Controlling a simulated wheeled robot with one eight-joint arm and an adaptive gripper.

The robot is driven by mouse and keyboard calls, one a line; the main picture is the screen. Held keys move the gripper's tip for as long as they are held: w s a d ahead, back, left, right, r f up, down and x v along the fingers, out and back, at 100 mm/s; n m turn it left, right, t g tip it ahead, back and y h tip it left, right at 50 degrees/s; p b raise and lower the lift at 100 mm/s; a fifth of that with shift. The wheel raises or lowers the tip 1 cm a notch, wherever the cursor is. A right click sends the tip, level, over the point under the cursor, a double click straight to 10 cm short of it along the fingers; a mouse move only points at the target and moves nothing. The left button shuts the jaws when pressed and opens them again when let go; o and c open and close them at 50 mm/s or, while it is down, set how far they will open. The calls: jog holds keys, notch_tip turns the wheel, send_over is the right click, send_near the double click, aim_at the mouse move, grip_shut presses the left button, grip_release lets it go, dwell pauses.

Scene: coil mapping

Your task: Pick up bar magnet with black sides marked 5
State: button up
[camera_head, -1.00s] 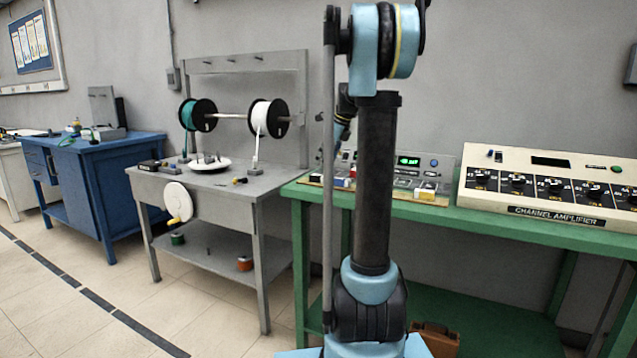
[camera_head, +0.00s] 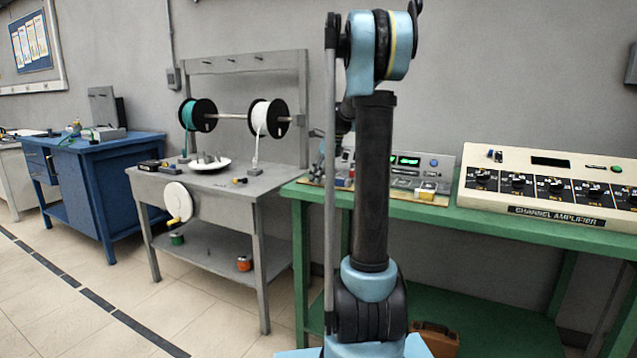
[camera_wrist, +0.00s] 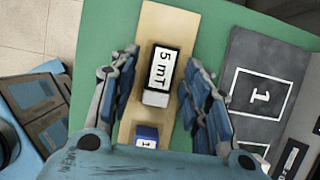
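The bar magnet (camera_wrist: 164,70) has black sides and a white top face marked "5 mT". In the wrist view it lies on a tan board (camera_wrist: 168,22) on the green table. My gripper (camera_wrist: 160,62) is open, with one finger on each side of the magnet. A gap shows between each finger and the magnet, and whether they are at the same height is hard to tell. In the head view my arm mostly hides the gripper and the magnet.
A blue-sided block (camera_wrist: 146,134) marked 1 lies on the same board, close to my palm. A dark panel (camera_wrist: 262,85) with white outlined squares is to the right. In the head view, a channel amplifier (camera_head: 550,190) stands right on the green table (camera_head: 490,222).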

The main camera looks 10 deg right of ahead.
grip_shut()
jog(key=shift+r, duration=0.1)
